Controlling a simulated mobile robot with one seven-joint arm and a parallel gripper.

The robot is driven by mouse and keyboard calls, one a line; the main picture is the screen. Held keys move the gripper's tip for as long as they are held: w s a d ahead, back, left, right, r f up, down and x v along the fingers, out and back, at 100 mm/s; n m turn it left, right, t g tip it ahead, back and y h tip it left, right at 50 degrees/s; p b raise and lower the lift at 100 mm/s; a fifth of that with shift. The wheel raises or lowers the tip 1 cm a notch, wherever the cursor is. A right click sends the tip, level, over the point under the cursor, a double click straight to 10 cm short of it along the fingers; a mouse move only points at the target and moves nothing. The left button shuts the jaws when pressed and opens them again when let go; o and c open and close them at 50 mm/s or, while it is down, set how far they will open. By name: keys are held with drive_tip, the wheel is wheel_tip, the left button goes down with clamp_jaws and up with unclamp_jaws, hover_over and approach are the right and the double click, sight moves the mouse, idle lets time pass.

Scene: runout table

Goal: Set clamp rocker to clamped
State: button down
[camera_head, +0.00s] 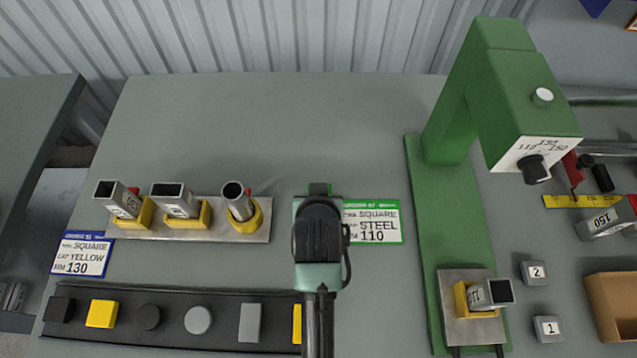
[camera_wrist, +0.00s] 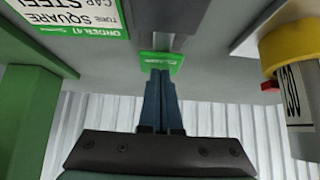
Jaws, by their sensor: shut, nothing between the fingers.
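My gripper (camera_wrist: 161,74) shows in the wrist view with its dark fingers together and nothing between them. The fingertips are at a small green plate (camera_wrist: 160,62) with faint white marks that I cannot read. I cannot tell whether they touch it, nor whether this plate belongs to the clamp rocker. In the head view my wrist hides the fingertips and what lies under them. No clamp rocker is plainly recognisable, so its position cannot be read. A green press (camera_head: 465,230) with a tilted head stands right of my gripper, with a square tube (camera_head: 492,293) in a yellow holder at its base.
A metal rack (camera_head: 190,232) with several tubes stands left of my arm. A dark strip (camera_head: 80,335) with several caps lies in front of it. A steel order card (camera_head: 375,222) lies just right of my wrist. The table behind is clear.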

drive_tip(key=shift+w+g+p, duration=0.2)
drive_tip(key=shift+g+p, duration=0.3)
drive_tip(key=shift+p, duration=0.1)
drive_tip(key=shift+w+f, duration=0.1)
drive_tip(key=shift+f, duration=0.3)
drive_tip(key=shift+w+r+p, duration=0.15)
drive_tip(key=shift+r+p, duration=0.35)
drive_tip(key=shift+r, duration=0.15)
drive_tip(key=r+p, duration=0.3)
drive_tip(key=shift+w+r, duration=0.3)
drive_tip(key=shift+r, duration=0.05)
drive_tip(key=b+v, duration=0.1)
drive_tip(key=v, duration=0.8)
drive_tip(key=shift+s, duration=0.1)
